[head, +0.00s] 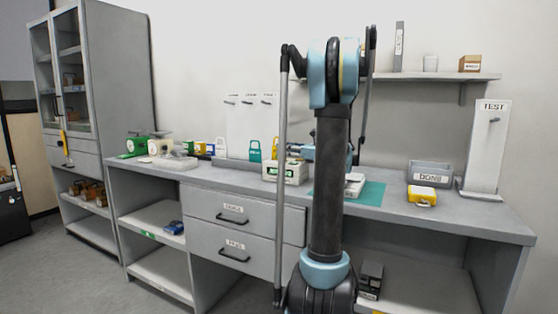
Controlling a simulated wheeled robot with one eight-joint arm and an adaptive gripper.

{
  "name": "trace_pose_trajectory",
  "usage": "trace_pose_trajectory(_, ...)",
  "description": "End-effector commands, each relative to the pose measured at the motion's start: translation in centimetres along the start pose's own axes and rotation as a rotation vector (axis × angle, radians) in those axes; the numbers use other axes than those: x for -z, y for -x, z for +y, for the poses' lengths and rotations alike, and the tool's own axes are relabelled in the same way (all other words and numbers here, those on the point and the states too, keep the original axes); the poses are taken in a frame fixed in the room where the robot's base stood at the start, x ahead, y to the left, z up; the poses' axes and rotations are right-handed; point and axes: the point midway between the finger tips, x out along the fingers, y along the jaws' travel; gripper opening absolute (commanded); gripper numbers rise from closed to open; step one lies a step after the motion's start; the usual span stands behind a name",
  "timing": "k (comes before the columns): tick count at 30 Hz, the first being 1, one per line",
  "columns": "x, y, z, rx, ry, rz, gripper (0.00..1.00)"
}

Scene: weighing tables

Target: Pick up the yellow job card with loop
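A small yellow card (275,147) with a loop-like top stands at the back of the long grey bench, just left of my arm. A teal card (255,150) of similar shape stands to its left. A thicker yellow item (422,196) with a pale handle-like part lies on the bench at the right, in front of the grey bin. My arm rises through the middle of the view. Some blue-grey parts of it show behind the column, above the bench. My gripper's fingers cannot be made out, and what they hold, if anything, is hidden.
A boxy device with a display (288,171) stands in front of the yellow card. A green mat (368,193) lies partly behind my arm. The grey DONE bin (430,173) and TEST stand (487,147) are at right. Scales (160,146) are at left. Bare bench top lies along the front.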

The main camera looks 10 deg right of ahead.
Motion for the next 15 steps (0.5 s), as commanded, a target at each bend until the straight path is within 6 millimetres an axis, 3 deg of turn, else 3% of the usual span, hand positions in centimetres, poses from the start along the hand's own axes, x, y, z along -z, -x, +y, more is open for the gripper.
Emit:
trace_pose_trajectory(8, 0.0, -1.3, 0.1, -0.001, 0.000, 0.000, 0.30)
trace_pose_trajectory(15, -0.1, -4.3, 0.3, -0.002, 0.000, 0.000, 0.30)
